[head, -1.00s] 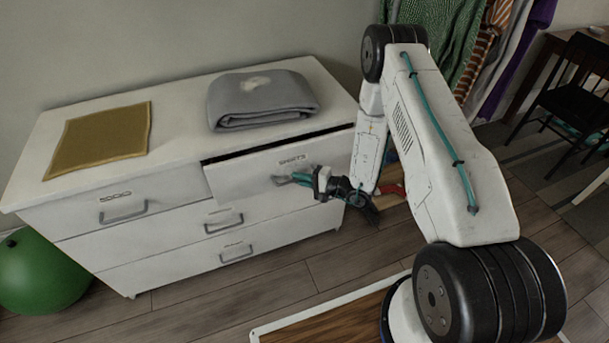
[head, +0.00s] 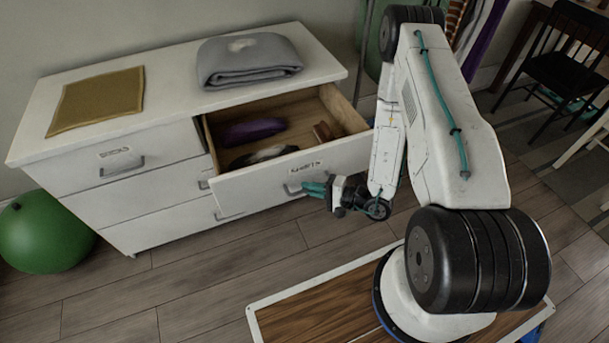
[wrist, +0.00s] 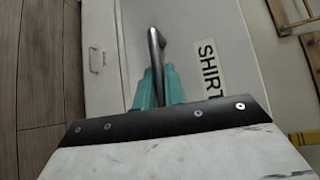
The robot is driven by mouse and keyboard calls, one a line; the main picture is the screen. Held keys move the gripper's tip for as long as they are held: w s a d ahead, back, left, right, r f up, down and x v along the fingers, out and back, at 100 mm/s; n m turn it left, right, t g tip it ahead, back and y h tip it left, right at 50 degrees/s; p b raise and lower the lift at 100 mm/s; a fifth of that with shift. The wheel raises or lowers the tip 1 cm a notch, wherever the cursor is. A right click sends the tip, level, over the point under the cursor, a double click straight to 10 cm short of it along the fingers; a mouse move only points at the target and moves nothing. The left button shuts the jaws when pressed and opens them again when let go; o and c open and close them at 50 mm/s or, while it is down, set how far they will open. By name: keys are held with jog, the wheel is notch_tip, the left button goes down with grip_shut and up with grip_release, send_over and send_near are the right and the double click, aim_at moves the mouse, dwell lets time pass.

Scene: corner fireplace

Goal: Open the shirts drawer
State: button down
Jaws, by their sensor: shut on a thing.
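The shirts drawer (head: 262,188) is the top right drawer of a white dresser (head: 168,197). It stands well out from the dresser, with its inside showing. A purple item (head: 252,131), a dark and white item (head: 264,155) and a brown item (head: 323,132) lie in it. My gripper (head: 318,188) is at the drawer's front, shut on its metal handle (wrist: 156,52). In the wrist view the teal fingers (wrist: 155,88) close around the handle, beside the label (wrist: 209,68) whose letters "SHIRT" show.
A folded grey cloth (head: 247,62) and a mustard cloth (head: 97,100) lie on the dresser top. The top left drawer (head: 128,163) is shut. A green ball (head: 42,236) sits left of the dresser. Wooden floor (head: 205,276) in front is clear. A black chair (head: 560,62) stands at right.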

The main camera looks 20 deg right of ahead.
jog(key=shift+s+d, duration=0.25)
jog(key=shift+s, duration=0.3)
jog(key=shift+s+d, duration=0.2)
jog(key=shift+s, duration=0.3)
jog(key=c, duration=1.5)
grip_release()
jog(key=shift+d, duration=0.1)
jog(key=shift+c, duration=0.2)
jog(key=shift+o, duration=0.3)
jog(key=shift+a, duration=0.2)
